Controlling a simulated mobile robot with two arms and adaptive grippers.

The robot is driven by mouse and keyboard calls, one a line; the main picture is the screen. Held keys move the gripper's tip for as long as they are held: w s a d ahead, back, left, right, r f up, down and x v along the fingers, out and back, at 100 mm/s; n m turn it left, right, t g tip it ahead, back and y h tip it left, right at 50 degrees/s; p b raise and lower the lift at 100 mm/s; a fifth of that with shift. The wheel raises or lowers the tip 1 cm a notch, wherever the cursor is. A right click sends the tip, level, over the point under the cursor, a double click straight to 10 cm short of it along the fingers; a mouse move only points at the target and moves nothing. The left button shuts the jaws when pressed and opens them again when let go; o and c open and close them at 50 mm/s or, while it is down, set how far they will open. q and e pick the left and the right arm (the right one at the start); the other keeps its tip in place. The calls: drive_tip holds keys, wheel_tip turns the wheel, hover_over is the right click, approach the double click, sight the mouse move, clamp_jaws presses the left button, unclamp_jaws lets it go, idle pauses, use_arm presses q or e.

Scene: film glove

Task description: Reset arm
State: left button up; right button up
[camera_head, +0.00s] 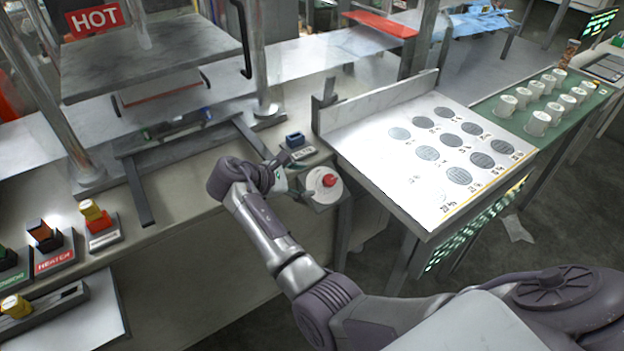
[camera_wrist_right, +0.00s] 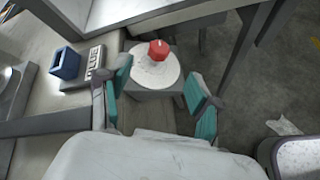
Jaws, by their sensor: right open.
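My right arm reaches in from the lower right in the head view. Its gripper (camera_head: 279,181) is at the front edge of the workbench, just left of a red button (camera_head: 329,180) on a round white plate. In the right wrist view the open gripper (camera_wrist_right: 160,88) has its two teal-padded fingers apart, with nothing between them. The red button (camera_wrist_right: 158,50) and its white plate (camera_wrist_right: 150,70) show just beyond the fingertips, apart from them as far as I can tell. My left gripper is not in view.
A blue block (camera_head: 295,139) stands behind the button. A white board (camera_head: 390,170) with dark discs is to the right, beside a green mat (camera_head: 505,118) with several white cups. A press with a HOT sign (camera_head: 96,19) and labelled switches (camera_head: 97,217) are left. Floor lies below the bench.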

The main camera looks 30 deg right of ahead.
drive_tip(key=shift+a+r, duration=0.1)
drive_tip(key=shift+a, duration=0.05)
idle(0.3)
drive_tip(key=s+a+f+y, duration=0.15)
drive_tip(key=s+f, duration=0.25)
drive_tip(key=f, duration=0.7)
drive_tip(key=s+a+f+t+y, duration=0.1)
drive_tip(key=s+f+y, duration=0.3)
drive_tip(key=f, duration=0.7)
drive_tip(key=s+a+f+y, duration=0.1)
drive_tip(key=s+f, duration=0.4)
drive_tip(key=f, duration=0.7)
drive_tip(key=s+a+f+m+g+y, duration=0.1)
drive_tip(key=s+a+f+m+y, duration=0.15)
drive_tip(key=s+f, duration=1.05)
drive_tip(key=s+d+f+m+y, duration=0.1)
drive_tip(key=s+m, duration=0.3)
drive_tip(key=s, duration=0.8)
drive_tip(key=s+f+m+y, duration=0.1)
drive_tip(key=s+f+m, duration=0.2)
drive_tip(key=s, duration=1)
drive_tip(key=shift+d+f+m+g, duration=0.3)
drive_tip(key=shift+d+m+g, duration=0.05)
drive_tip(key=shift+g, duration=0.05)
